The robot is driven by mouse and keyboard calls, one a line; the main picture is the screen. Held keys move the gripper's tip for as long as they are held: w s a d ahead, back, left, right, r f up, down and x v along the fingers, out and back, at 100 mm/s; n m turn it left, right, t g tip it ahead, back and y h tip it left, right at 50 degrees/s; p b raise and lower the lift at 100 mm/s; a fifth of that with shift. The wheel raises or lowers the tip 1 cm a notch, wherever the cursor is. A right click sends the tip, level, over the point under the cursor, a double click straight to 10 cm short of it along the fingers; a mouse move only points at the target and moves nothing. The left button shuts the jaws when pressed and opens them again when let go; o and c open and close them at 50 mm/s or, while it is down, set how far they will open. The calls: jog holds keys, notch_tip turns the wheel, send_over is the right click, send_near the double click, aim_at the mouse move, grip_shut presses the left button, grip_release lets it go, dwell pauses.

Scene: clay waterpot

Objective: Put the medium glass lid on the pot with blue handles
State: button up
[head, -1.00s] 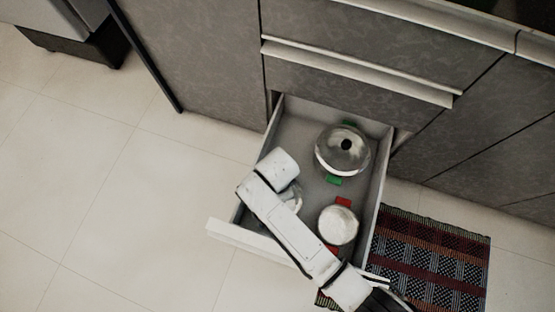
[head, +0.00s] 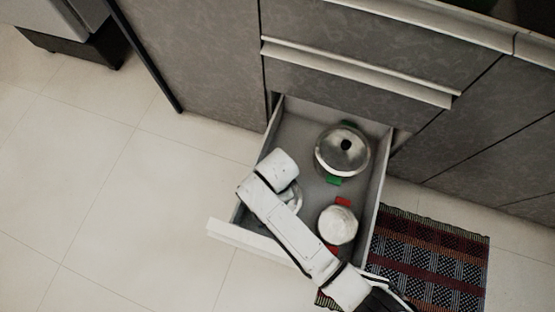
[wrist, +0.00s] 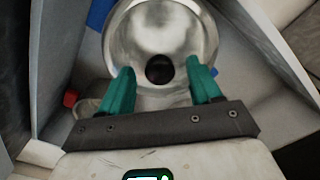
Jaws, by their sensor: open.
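In the wrist view a shiny round lid (wrist: 160,25) with a dark knob (wrist: 159,68) lies on the pot with blue handles. One blue handle (wrist: 98,15) shows at its upper left. The lid appears to sit on the pot, but I cannot tell how evenly. My gripper (wrist: 160,70) is open, with its teal fingers on either side of the knob, apart from it as far as I can see. In the head view this pot (head: 295,195) stands in the left front of the drawer, mostly hidden under my arm; my gripper is hidden there.
The open drawer (head: 386,165) also holds a larger lidded pot with green handles (head: 325,165) at the back and a smaller pot with red handles (head: 338,226) at the front right. A patterned mat (head: 440,262) lies right of the drawer. Floor on the left is clear.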

jog(key=shift+r, duration=0.1)
notch_tip(320, 180, up, 11)
jog(key=p, duration=0.6)
jog(key=shift+f, duration=0.2)
